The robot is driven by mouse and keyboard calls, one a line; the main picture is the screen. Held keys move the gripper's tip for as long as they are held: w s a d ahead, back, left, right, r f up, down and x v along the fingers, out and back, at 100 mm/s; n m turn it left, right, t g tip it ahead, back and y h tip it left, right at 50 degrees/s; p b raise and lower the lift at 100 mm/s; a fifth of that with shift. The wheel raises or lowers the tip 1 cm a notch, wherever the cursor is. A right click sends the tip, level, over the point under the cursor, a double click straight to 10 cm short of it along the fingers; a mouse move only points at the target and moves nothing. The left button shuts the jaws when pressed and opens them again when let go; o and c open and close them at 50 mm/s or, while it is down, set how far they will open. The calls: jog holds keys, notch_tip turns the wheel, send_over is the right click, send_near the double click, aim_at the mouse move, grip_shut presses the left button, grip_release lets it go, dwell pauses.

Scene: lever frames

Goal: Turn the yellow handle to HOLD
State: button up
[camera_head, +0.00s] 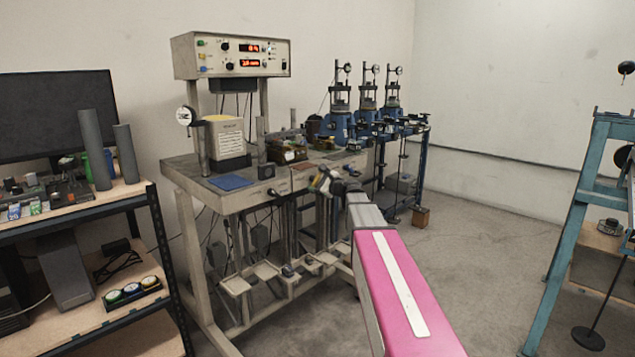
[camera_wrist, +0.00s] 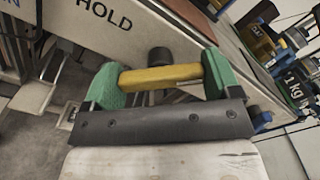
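The yellow handle (camera_wrist: 160,77) is a short bar lying almost level across the wrist view, with a dark round knob (camera_wrist: 160,56) behind its middle. My gripper (camera_wrist: 162,80) has green fingers, one at each end of the bar. Both fingers appear to touch the bar's ends, so it looks shut on the handle. The word HOLD (camera_wrist: 110,14) is on the pale panel, up and left of the handle. In the head view my gripper (camera_head: 322,181) is at the bench front, and the handle is too small to make out clearly.
The grey bench (camera_head: 235,200) carries a control box with red digits (camera_head: 238,55) above. Blue-based devices (camera_head: 340,125) stand at the bench's far end. A shelf (camera_head: 110,200) is at left and a teal frame (camera_head: 580,190) at right. The floor between is open.

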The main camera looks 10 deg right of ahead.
jog(key=shift+n, duration=0.3)
jog(key=n, duration=0.3)
jog(key=shift+n, duration=0.4)
jog(key=n, duration=0.4)
jog(key=shift+f, duration=0.1)
jog(key=n, duration=0.5)
jog(key=shift+n, duration=2.3)
jog(key=o, duration=0.8)
jog(key=v, duration=1.1)
